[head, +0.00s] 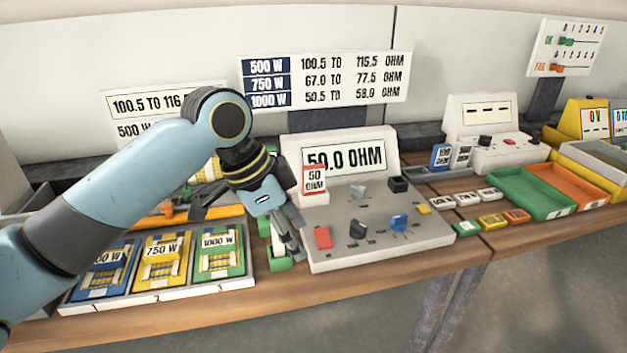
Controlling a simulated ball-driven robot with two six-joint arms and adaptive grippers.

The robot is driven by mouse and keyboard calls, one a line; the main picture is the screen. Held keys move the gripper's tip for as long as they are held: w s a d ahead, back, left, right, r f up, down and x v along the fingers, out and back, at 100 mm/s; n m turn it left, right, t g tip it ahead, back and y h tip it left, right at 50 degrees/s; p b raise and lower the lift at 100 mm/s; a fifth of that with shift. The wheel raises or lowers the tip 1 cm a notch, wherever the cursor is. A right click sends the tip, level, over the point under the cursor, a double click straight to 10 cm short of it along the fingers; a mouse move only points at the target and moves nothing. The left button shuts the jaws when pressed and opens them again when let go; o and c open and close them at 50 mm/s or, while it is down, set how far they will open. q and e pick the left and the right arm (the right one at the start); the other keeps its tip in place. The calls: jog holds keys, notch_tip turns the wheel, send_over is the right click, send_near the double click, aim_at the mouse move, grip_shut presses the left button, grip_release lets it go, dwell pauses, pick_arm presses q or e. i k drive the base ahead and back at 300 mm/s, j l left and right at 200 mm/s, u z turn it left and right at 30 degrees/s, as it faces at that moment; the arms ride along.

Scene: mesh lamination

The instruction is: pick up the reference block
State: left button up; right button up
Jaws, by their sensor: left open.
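The reference block appears to be the small white block with a red-edged "50 OHM" label (314,180). It stands upright at the left of the grey meter (345,255), just below the display, which reads "50.0 OHM". My left gripper (247,232) reaches in from the left and is open, with its fingers spread and pointing down. It is left of the block and apart from it, and nothing shows between the fingers. My right gripper is out of view.
A white tray (157,294) with blue, yellow and green sections lies at the front left. A green holder (281,264) sits beside the meter, partly behind a finger. Green (533,194) and orange (568,185) bins stand at the right.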

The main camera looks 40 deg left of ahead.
aim_at(312, 175)
jog(key=i+j, duration=0.8)
